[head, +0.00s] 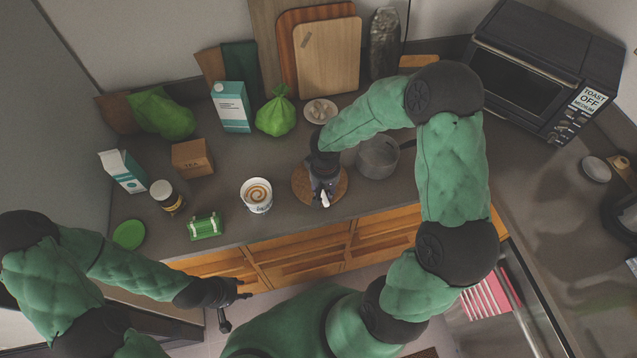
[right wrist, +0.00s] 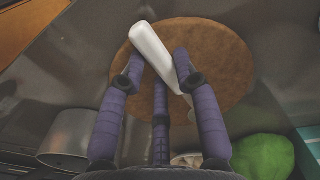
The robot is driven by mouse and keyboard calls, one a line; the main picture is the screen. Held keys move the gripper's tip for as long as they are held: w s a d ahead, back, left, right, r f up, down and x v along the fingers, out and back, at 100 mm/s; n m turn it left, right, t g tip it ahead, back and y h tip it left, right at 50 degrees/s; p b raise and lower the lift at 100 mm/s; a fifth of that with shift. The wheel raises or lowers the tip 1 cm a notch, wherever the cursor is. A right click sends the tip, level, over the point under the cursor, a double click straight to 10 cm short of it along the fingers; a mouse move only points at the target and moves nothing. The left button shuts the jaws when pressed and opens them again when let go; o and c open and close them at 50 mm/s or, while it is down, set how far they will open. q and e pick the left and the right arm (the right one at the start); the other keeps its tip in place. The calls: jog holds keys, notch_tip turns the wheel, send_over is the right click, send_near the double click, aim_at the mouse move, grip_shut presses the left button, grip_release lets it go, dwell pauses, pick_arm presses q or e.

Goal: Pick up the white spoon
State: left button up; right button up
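The white spoon shows in the head view (head: 325,198) at the fingertips of my right gripper (head: 323,190), over a round brown cork mat (head: 340,187). In the right wrist view the spoon (right wrist: 152,48) lies slanted between the purple fingers of my right gripper (right wrist: 160,62). The fingertips bend in against both sides of its thick end, and the gripper looks shut on it. Its thin end is partly hidden by the right finger. My left gripper (head: 240,297) hangs in front of the counter, away from the spoon; its fingers are too small to read.
A grey pot (head: 378,158) stands just right of the mat. A white cup (head: 257,195) stands to the left, with a green packet (head: 204,226) and a jar (head: 166,197) beyond. A small plate (head: 320,110) and a green bag (head: 276,115) stand behind.

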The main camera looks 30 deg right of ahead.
grip_shut()
